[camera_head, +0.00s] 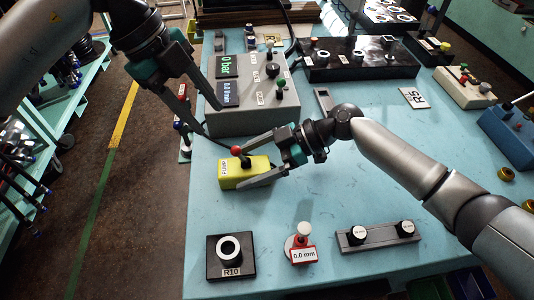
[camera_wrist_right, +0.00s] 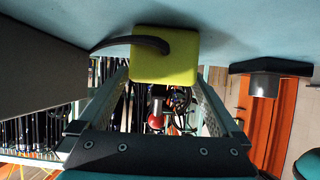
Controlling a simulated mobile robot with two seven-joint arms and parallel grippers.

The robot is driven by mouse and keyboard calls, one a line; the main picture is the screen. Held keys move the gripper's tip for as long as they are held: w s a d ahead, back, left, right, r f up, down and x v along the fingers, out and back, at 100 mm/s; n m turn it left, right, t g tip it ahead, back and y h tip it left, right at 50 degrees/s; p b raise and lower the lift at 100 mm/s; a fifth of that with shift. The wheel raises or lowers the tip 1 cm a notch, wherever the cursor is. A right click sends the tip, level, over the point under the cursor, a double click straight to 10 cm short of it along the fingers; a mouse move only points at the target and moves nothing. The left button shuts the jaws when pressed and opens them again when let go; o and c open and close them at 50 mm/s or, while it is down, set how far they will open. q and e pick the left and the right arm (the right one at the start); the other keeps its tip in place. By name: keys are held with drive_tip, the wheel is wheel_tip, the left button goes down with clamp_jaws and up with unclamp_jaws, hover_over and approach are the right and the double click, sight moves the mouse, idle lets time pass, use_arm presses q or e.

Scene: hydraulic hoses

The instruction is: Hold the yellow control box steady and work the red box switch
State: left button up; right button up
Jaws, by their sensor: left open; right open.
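The yellow control box (camera_head: 248,178) lies near the left edge of the blue table, with a white label on its end. Its red ball-topped switch (camera_head: 236,150) stands up from it. My right gripper (camera_head: 237,169) is open, with one finger along each side of the box. In the right wrist view the yellow box (camera_wrist_right: 165,65) lies at the fingertips, with the red switch (camera_wrist_right: 156,119) below it; contact cannot be told. My left gripper (camera_head: 211,119) is open and empty, above and behind the box, near the grey console's left side.
A grey console (camera_head: 285,108) with displays stands behind the box. A black cable (camera_wrist_right: 140,42) runs to the box. In front lie the R10 block (camera_head: 214,270), a red-and-white gauge (camera_head: 302,256) and a grey bar with two black knobs (camera_head: 378,246). The table between is clear.

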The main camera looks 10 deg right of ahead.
drive_tip(key=shift+a+f, duration=0.25)
drive_tip(key=shift+a, duration=0.2)
